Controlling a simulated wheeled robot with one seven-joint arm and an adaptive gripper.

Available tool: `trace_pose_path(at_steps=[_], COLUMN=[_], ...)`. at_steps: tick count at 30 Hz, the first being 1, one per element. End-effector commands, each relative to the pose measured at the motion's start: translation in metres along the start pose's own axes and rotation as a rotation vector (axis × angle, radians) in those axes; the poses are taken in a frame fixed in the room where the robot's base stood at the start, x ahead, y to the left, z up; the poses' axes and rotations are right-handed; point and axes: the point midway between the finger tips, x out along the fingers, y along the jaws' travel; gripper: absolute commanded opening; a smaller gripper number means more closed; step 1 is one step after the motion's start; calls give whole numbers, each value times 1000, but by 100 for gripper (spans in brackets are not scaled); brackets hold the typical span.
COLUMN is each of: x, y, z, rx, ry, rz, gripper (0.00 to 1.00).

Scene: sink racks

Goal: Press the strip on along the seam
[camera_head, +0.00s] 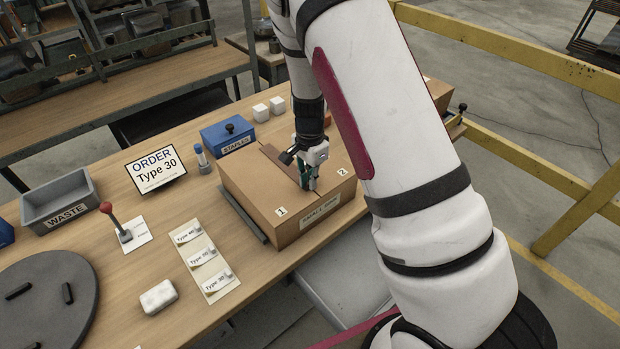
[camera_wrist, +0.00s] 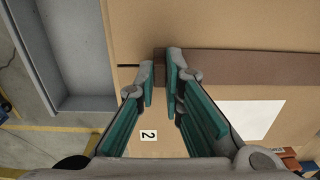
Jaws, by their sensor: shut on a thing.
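A closed cardboard box (camera_head: 245,188) sits on the wooden bench, with tags 1 (camera_head: 281,211) and 2 (camera_head: 342,172) on its top. A darker brown strip (camera_head: 272,152) lies over the top along the seam. In the wrist view the strip (camera_wrist: 240,63) runs from the right edge to my fingertips, and the bare seam (camera_wrist: 126,66) shows left of them. My gripper (camera_head: 308,184) points down at the box top near its front edge. In the wrist view my gripper (camera_wrist: 161,82) is shut on the strip's end, with a narrow gap between its teal pads.
A blue staples box (camera_head: 228,136), a blue-capped bottle (camera_head: 202,158), an order sign (camera_head: 156,168) and type cards (camera_head: 206,260) stand around the box. A waste bin (camera_head: 60,204), a red-knobbed lever (camera_head: 116,222) and a round grey plate (camera_head: 45,310) are at left.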

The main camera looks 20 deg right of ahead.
Motion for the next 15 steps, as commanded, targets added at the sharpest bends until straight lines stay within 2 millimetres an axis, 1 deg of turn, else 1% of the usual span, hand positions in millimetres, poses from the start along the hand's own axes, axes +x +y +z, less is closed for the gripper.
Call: trace_pose_path(at_steps=[1,2,3,4,12,15], x=[1,1,1,1,0,-3], y=[0,1,1,1,0,0], z=[1,1,1,1,0,0], rx=[0,0,0,0,0,-1], ry=[-1,-1,-1,-1,-1,0], rz=[2,2,2,2,1,0], gripper=[0,16,25,32,33,33])
